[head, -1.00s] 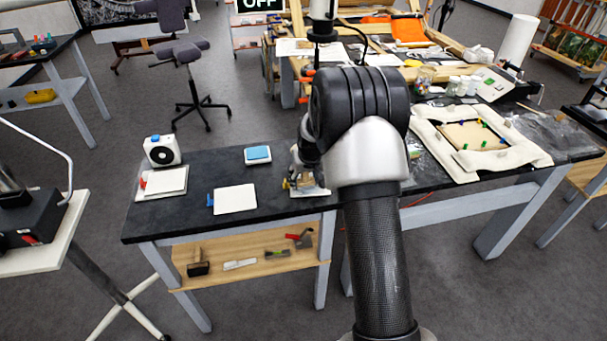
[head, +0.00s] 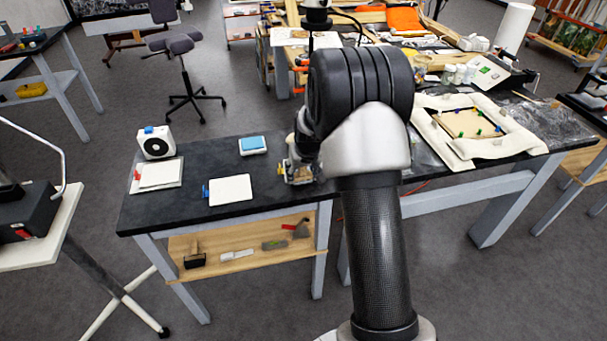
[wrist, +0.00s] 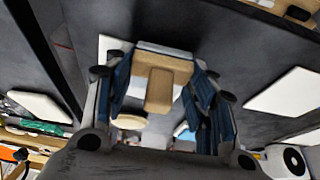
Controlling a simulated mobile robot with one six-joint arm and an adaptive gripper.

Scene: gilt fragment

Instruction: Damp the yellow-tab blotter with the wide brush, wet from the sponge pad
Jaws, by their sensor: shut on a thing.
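My gripper (head: 301,168) is low over the dark bench, left of my arm. A pale corner, probably this blotter (wrist: 108,46), shows behind the fingers. Whether the brush touches it I cannot tell. The blue sponge pad (head: 252,144) lies farther back, left of the gripper.
The blue-tab blotter (head: 230,189) lies left of the gripper. The red-tab blotter (head: 158,174) is farther left, before a white box with a round black front (head: 155,143). A padded frame (head: 470,130) lies on the bench right of my arm. Bare bench lies between blotters.

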